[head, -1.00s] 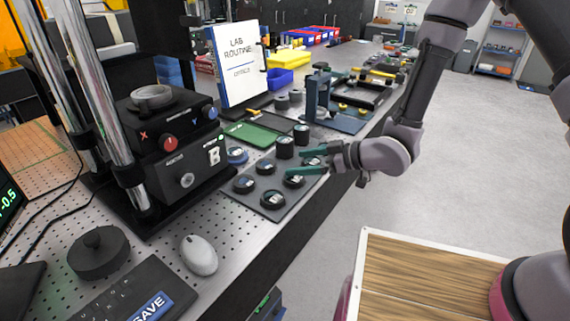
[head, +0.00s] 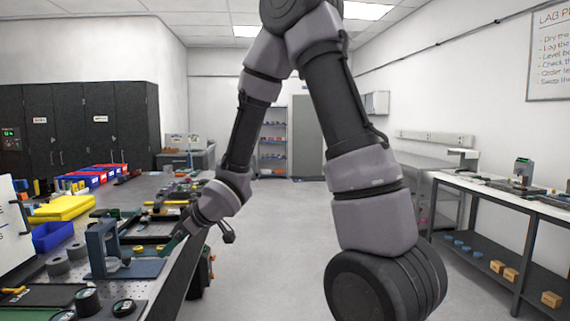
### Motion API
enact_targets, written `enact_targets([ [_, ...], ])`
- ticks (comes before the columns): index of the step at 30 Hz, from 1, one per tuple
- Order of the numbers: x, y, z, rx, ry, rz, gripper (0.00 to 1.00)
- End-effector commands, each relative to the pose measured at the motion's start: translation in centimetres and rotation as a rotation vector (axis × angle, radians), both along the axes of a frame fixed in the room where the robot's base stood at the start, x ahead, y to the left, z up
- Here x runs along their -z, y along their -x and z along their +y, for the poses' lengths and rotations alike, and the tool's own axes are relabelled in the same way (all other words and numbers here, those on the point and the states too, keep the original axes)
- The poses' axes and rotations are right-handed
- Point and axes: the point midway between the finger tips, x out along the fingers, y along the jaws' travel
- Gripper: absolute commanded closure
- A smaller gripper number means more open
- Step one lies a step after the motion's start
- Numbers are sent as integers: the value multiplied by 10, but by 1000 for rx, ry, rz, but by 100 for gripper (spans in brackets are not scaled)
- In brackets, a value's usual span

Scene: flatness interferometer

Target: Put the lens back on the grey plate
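My gripper (head: 172,243) is at the right edge of the bench, to the right of a blue-grey stand. Only a bit of a green finger shows past the hand, so I cannot tell whether it is open or shut or holds a lens. Dark round pieces with pale-marked tops, one at the bottom left (head: 87,300) and one to its right (head: 124,307), are cut close to the frame's lower edge. I cannot tell whether either is the lens. The grey plate with its several dark discs is not clearly in view now.
The blue-grey stand (head: 105,250), a blue bin (head: 52,236) and yellow trays (head: 62,208) crowd the bench at left. Open floor (head: 275,240) lies to its right. A side table (head: 500,200) with small boxes below stands at far right.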

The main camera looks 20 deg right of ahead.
Motion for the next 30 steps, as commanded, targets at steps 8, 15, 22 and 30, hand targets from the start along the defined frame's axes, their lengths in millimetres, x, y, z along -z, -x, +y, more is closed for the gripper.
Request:
enact_targets([
  [8, -113, 8, -137, 511, 14, 82, 2],
  [15, -183, 87, -211, 869, -145, 240, 2],
  [22, -217, 167, -228, 1043, -342, 399, 2],
  [30, -224, 197, -226, 1079, -419, 472, 2],
])
